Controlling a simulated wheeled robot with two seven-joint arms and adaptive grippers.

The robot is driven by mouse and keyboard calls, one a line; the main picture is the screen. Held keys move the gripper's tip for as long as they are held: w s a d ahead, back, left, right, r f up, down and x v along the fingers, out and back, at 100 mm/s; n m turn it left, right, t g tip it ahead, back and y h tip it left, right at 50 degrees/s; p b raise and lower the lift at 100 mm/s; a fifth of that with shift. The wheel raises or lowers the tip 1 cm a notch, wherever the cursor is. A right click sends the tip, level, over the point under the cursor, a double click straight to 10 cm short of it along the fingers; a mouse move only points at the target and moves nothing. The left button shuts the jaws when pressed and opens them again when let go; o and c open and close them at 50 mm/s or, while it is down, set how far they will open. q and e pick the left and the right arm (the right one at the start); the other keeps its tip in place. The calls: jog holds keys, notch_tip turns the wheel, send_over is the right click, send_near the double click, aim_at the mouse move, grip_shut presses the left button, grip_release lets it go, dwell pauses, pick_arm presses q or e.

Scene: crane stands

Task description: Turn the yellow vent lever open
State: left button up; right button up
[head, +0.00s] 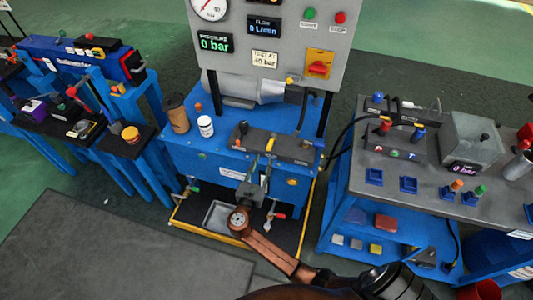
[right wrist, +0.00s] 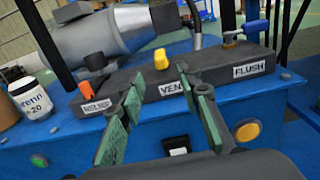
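The yellow vent lever (right wrist: 161,60) stands up from a dark manifold block (right wrist: 140,97) behind a label that reads "VEN", its end hidden by my finger. In the head view the lever (head: 270,145) is a small yellow piece on the block on the blue bench. My right gripper (head: 262,162) is just in front of the block. In the right wrist view its two green-padded fingers (right wrist: 158,92) are spread apart with nothing between them, and the lever shows beyond the gap. I see no contact with the lever. My left gripper is not in view.
An orange lever (right wrist: 86,88) stands left of the yellow one, and a blue-handled valve (right wrist: 257,28) right of it by the FLUSH label. A white jar (right wrist: 33,98) stands at the left. A grey cylinder (right wrist: 110,40) lies behind the block. A gauge panel (head: 275,30) rises behind.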

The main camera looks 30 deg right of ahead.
jog(key=shift+v, duration=1.15)
